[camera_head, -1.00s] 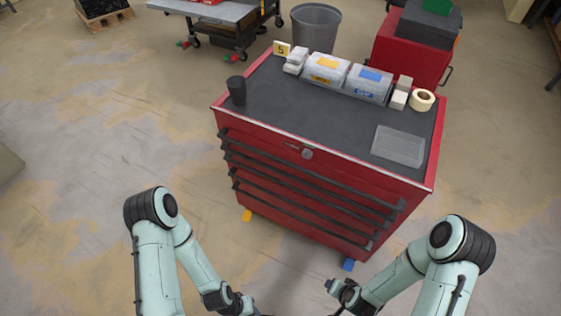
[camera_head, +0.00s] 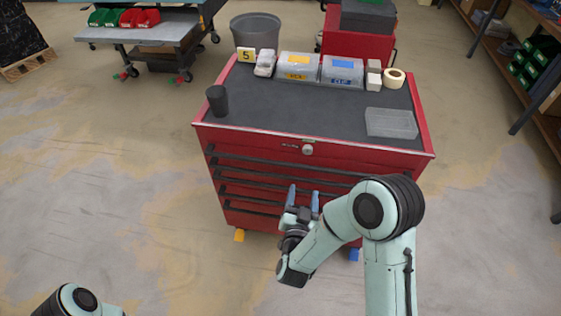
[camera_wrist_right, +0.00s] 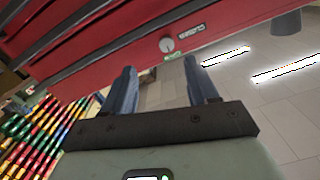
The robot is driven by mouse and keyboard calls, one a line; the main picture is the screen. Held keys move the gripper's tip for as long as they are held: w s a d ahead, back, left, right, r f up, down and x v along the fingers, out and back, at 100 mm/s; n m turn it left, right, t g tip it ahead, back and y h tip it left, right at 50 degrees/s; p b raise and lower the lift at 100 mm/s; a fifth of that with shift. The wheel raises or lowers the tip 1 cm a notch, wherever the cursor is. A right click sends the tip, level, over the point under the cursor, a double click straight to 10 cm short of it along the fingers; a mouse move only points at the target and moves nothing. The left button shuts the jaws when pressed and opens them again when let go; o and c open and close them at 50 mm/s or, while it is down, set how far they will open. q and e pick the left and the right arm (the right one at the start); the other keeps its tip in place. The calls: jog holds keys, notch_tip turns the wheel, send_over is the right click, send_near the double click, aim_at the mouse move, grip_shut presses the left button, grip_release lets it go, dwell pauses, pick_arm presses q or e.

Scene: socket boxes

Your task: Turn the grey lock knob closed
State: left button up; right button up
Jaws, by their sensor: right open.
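The grey lock knob (camera_head: 307,149) sits on the upper front of the red tool cabinet (camera_head: 250,139), just under the top edge. It also shows in the right wrist view (camera_wrist_right: 167,45), beyond and between my fingertips. I cannot make out which way it is turned. My right gripper (camera_head: 303,191) is open and empty, in front of the drawers and below the knob in the head picture, apart from it. Its two blue fingers frame a gap in the wrist view (camera_wrist_right: 162,70). Of my left arm only a link shows at the bottom left; its gripper is out of view.
Dark drawer handles (camera_head: 265,171) run across the cabinet front. On its top stand a black cup (camera_head: 217,100), clear bins (camera_head: 297,68), a tape roll (camera_head: 394,78) and a clear tray (camera_head: 391,123). The floor to the left (camera_head: 100,190) is clear.

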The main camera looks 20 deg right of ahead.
jog(key=r, duration=0.2)
jog(key=p, duration=0.2)
send_near(307, 152)
jog(key=shift+h, duration=0.3)
jog(key=x, duration=0.7)
jog(key=shift+w+d+f, duration=0.1)
jog(key=shift+w+f, duration=0.05)
jog(key=shift+w, duration=0.25)
pick_arm(q)
jog(key=shift+s+a+r, duration=0.15)
jog(key=shift+a+r, duration=0.25)
jog(key=shift+r, duration=0.25)
pick_arm(e)
jog(key=c, duration=1.1)
